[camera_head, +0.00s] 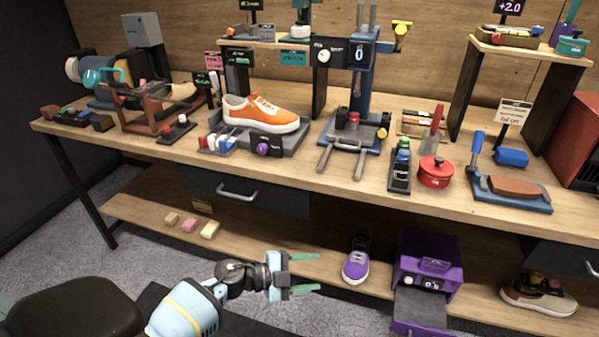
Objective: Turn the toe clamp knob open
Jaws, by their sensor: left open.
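An orange and white sneaker (262,112) sits on a low grey stand (290,143) on the workbench, its toe pointing right. A purple round knob (263,149) is on a dark block at the front of this stand, below the shoe. I cannot tell for sure that this is the toe clamp knob, and its turned position is too small to read. My left gripper (314,273) is open and empty, its two green fingers pointing right. It is in front of the bench and lower in the picture than the knob, well apart from it.
The workbench edge (330,188) and a drawer handle (237,191) are above my left gripper in the picture. Small bottles (217,143) stand left of the knob. A grey and blue press (351,132) stands to its right. A purple sneaker (356,262) is on the lower shelf.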

